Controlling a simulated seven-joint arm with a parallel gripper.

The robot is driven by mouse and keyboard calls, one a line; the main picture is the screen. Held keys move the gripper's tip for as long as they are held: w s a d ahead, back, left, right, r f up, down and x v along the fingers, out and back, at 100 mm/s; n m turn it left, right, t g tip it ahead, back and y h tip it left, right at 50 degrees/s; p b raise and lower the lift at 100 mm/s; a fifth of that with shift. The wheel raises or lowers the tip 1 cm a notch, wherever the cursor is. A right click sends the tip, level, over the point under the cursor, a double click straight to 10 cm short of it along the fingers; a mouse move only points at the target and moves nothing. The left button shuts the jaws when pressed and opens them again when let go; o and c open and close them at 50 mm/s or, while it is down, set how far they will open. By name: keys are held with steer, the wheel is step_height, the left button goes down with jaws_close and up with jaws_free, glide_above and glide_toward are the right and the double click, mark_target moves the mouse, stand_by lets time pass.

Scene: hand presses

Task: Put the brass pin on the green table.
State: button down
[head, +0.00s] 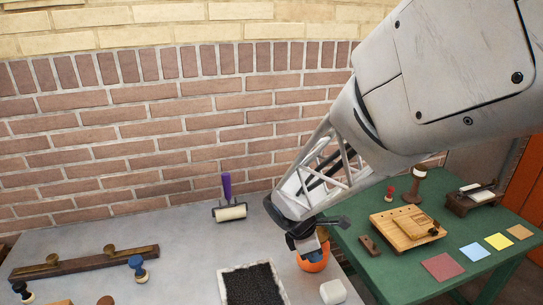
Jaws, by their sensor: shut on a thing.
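My gripper (308,243) points down over the right end of the grey table, at its border with the green table (386,277). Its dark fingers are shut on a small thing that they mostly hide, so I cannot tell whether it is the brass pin. A round orange thing (316,264) shows just below and behind the fingertips; I cannot tell whether they touch it. I cannot make out a brass pin anywhere in the head view.
The green table bears a wooden press board (404,231), several coloured squares, a red stamp (391,194) and a dark press (472,200). A black pad (253,286), white cylinder (333,291), roller (229,211) and wooden bar (80,263) are on the grey table (180,250).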

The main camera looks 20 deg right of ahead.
steer(key=d, duration=1.8)
step_height(320, 180, down, 11)
steer(key=shift+s+a+r, duration=0.15)
glide_above(362, 243)
steer(key=a, duration=0.1)
steer(key=shift+w+a+f, duration=0.1)
steer(key=shift+w+f, duration=0.1)
steer(key=shift+f, duration=0.55)
steer(key=shift+f, duration=1.75)
steer(key=shift+f, duration=0.15)
